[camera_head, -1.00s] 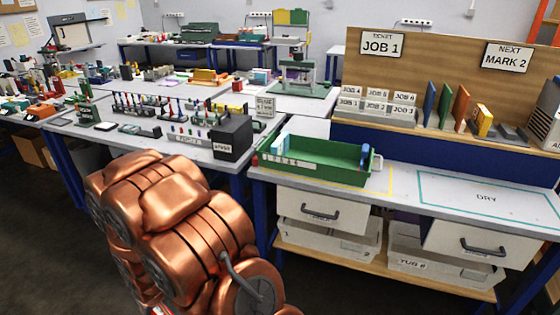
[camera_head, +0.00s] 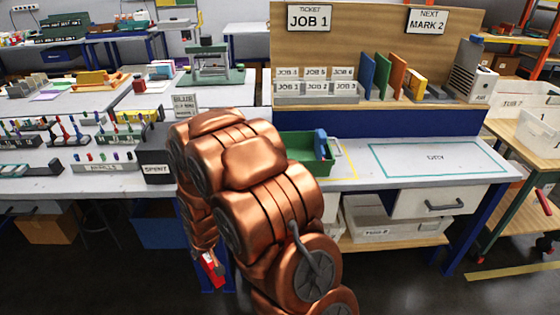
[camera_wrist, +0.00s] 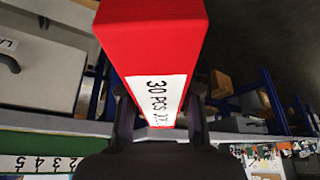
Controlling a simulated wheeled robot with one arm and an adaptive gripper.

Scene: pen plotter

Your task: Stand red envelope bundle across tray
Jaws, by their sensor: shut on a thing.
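The red envelope bundle (camera_wrist: 150,45) has a white label reading "30 PCS". In the wrist view it sits between the dark fingers of my gripper (camera_wrist: 160,108), which is shut on it. In the head view a small part of the bundle (camera_head: 209,270) shows low beside my copper arm, in front of the bench and below its top. The green tray (camera_head: 304,168) stands on the bench. My arm hides its left part, and a blue item stands at its right end. In the wrist view a green edge with a numbered white strip (camera_wrist: 38,164), likely the tray, lies at lower left.
A black box (camera_head: 157,160) stands on the bench left of my arm. The marked DRY area (camera_head: 435,158) to the right is clear. A shelf behind holds coloured upright boards (camera_head: 382,75). A drawer (camera_head: 440,204) and bins (camera_head: 385,218) are below the bench.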

